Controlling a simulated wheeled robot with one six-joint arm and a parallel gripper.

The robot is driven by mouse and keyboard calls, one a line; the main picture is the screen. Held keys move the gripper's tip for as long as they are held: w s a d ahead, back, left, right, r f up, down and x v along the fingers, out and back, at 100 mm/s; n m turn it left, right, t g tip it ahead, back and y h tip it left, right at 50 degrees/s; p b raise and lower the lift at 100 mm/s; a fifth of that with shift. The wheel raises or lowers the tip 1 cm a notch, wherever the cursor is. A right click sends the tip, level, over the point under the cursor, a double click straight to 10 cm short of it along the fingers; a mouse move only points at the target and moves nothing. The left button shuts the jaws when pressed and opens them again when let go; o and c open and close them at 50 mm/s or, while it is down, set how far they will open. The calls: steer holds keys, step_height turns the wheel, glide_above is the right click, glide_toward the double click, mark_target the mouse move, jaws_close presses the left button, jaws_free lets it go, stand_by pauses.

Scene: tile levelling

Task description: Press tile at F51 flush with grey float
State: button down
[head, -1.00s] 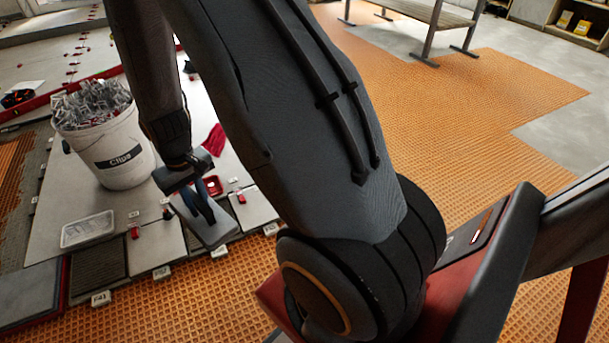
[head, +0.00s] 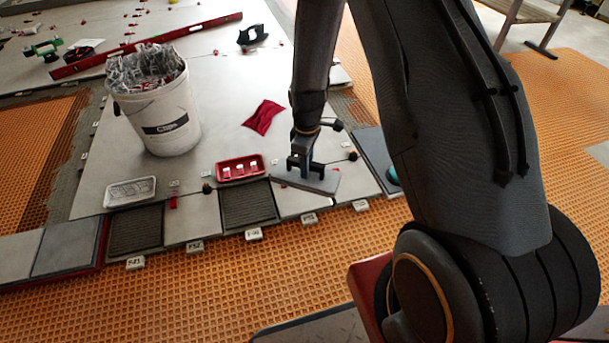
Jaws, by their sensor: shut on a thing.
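My gripper (head: 303,164) is shut on the grey float (head: 318,182), a flat grey plate with a dark handle. The float is low over the front row of tiles, partly covering a light grey tile (head: 292,203) at its front edge. I cannot tell whether it touches the tile or hovers just above it. Small white tags stand along the front edge, including one in front of that tile (head: 309,219). Their print is too small to read surely, so I cannot tell which tile is F51.
A white bucket of clips (head: 172,128) stands on the tiles at left. A red tray (head: 240,168), a clear tray (head: 130,191) and a red cloth (head: 263,117) lie nearby. Dark combed-mortar gaps (head: 248,204) break the front row. Orange matting (head: 220,290) covers the floor in front.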

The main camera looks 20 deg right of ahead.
steer(key=shift+w+f+n+b, duration=0.6)
steer(key=shift+f+n+b, duration=0.6)
steer(key=shift+f, duration=1.35)
steer(key=shift+w+f+n+b, duration=0.6)
steer(key=shift+f+n+b, duration=0.55)
steer(key=shift+f, duration=1.45)
steer(key=shift+w+f+n+b, duration=0.6)
steer(key=shift+f+n+b, duration=0.55)
steer(key=shift+f, duration=1.4)
steer(key=shift+f, duration=0.65)
steer(key=shift+r, duration=0.2)
steer(key=shift+r+p, duration=0.45)
steer(key=shift+p, duration=0.05)
